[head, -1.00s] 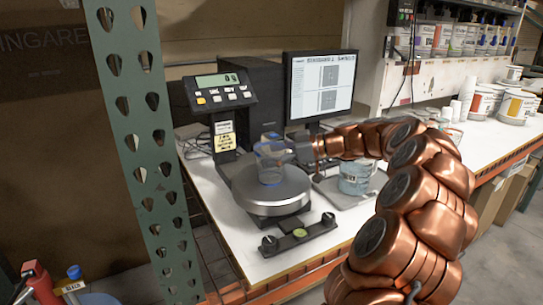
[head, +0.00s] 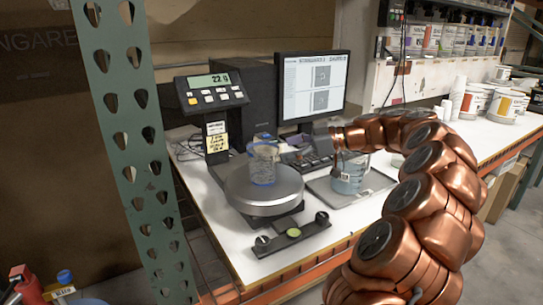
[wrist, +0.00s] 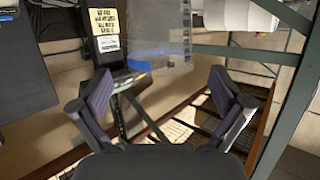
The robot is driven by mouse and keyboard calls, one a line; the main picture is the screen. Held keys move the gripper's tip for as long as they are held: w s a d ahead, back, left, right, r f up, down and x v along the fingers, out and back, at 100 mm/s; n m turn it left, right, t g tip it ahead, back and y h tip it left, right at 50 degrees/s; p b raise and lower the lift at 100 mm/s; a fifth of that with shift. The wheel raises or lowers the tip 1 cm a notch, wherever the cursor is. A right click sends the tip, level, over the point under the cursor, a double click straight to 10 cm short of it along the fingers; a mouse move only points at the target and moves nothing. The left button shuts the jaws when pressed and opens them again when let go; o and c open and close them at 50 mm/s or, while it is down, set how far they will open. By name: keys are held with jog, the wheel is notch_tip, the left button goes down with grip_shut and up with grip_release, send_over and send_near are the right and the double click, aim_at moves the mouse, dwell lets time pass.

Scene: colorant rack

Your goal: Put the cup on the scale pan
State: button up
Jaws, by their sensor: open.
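The clear cup (head: 263,165) with blue markings stands upright on the round grey scale pan (head: 250,202) in the head view. My gripper (head: 297,152) is open and empty, just to the right of the cup and apart from it. In the wrist view the spread fingers (wrist: 165,95) have nothing between them. The see-through cup (wrist: 165,48) appears beyond the fingertips, with a blue patch on it. The scale display (head: 217,80) shows a number that looks like 22.
A second clear container with bluish contents (head: 348,176) stands on a grey tray right of the scale. A monitor (head: 313,87) is behind. A green perforated post (head: 127,130) stands at left.

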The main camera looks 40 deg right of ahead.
jog(key=v, duration=0.5)
jog(key=shift+d+b, duration=0.1)
jog(key=shift+b, duration=0.25)
dwell(0.3)
